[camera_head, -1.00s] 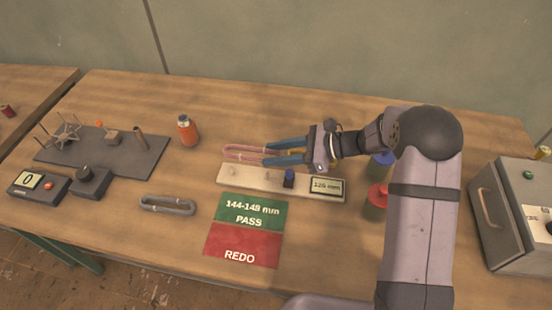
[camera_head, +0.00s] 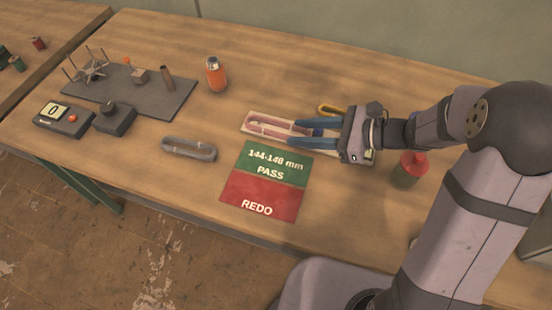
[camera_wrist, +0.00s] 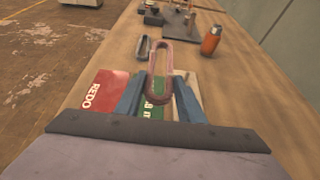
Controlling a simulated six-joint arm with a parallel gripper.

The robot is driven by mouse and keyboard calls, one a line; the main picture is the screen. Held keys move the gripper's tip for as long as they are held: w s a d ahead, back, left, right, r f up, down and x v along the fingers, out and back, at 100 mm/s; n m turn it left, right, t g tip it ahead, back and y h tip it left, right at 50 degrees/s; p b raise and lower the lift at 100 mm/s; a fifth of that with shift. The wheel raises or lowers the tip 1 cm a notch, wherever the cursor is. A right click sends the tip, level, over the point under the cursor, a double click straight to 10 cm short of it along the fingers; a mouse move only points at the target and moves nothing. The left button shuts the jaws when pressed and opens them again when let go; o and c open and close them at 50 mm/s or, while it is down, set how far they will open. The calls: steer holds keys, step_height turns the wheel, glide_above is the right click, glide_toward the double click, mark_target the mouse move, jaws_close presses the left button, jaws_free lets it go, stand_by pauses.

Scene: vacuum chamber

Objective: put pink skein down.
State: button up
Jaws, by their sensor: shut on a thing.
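The pink skein (camera_head: 265,128) is a long narrow loop. My gripper (camera_head: 298,130) is shut on its near end with its blue fingers. In the head view the skein overlaps the pale gauge board (camera_head: 324,151), mostly hidden by my gripper. In the wrist view the pink skein (camera_wrist: 160,57) stretches forward from between the fingers (camera_wrist: 159,88), over the PASS/REDO card. The gap under it is hard to judge. The card has a green PASS part (camera_head: 269,172) and a red REDO part (camera_head: 261,203), both bare in the head view.
A grey skein (camera_head: 188,148) lies left of the card. An orange bottle (camera_head: 216,76) stands behind. A dark plate (camera_head: 150,97) with a winder and a counter box (camera_head: 63,118) are at left. A yellow loop (camera_head: 332,109) lies behind my gripper, a red-topped spool (camera_head: 413,165) to its right.

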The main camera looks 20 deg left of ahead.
steer(key=shift+s+f, duration=0.3)
steer(key=shift+s, duration=0.25)
glide_above(299, 166)
steer(key=shift+f, duration=2.95)
steer(key=shift+f, duration=0.1)
steer(key=shift+f, duration=2)
steer(key=shift+f, duration=0.15)
steer(key=o, duration=1.1)
